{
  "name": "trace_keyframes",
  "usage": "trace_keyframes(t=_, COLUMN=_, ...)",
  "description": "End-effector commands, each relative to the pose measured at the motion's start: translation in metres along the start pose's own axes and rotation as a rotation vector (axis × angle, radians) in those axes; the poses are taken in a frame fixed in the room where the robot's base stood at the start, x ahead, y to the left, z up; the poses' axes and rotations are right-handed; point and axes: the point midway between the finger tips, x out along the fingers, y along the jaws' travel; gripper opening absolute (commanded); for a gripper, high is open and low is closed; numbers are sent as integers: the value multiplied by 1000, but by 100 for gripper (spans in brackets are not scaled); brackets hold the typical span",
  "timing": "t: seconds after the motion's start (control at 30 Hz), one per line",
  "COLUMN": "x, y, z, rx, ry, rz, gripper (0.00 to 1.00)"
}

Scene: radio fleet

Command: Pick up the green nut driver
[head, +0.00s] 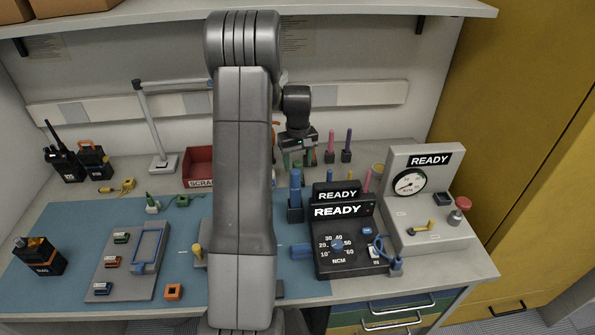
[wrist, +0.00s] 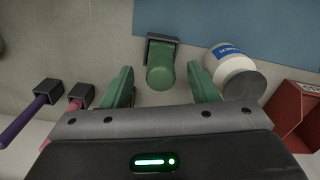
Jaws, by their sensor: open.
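The green nut driver (wrist: 161,72) stands in a dark square holder (wrist: 163,40) in the wrist view, its rounded green end towards the camera. My gripper (wrist: 162,86) is open, with one green finger on each side of the driver and a visible gap on both sides. It holds nothing. In the head view my gripper (head: 297,157) hangs over the back of the bench, just left of the pink and purple drivers. There the green driver cannot be clearly told from the green fingers.
Pink (wrist: 80,95) and purple (wrist: 30,118) drivers stand left of my gripper in the wrist view. A white jar (wrist: 232,65) is close on the right, with a red bin (wrist: 296,112) beyond. A blue driver (head: 295,190) and READY-marked boxes (head: 338,235) stand nearer in the head view.

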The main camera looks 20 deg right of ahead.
Motion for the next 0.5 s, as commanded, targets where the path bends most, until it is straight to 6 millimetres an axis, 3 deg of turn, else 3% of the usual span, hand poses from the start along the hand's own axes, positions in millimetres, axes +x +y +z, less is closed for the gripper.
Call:
trace_keyframes(t=0.2, x=26, y=-1, z=-1, rx=0, ry=-2, rz=-1, gripper=54)
trace_keyframes(t=0.47, x=29, y=0, z=-2, rx=0, ry=1, rz=1, gripper=54)
trace_keyframes(t=0.5, x=29, y=0, z=-2, rx=0, ry=1, rz=1, gripper=50)
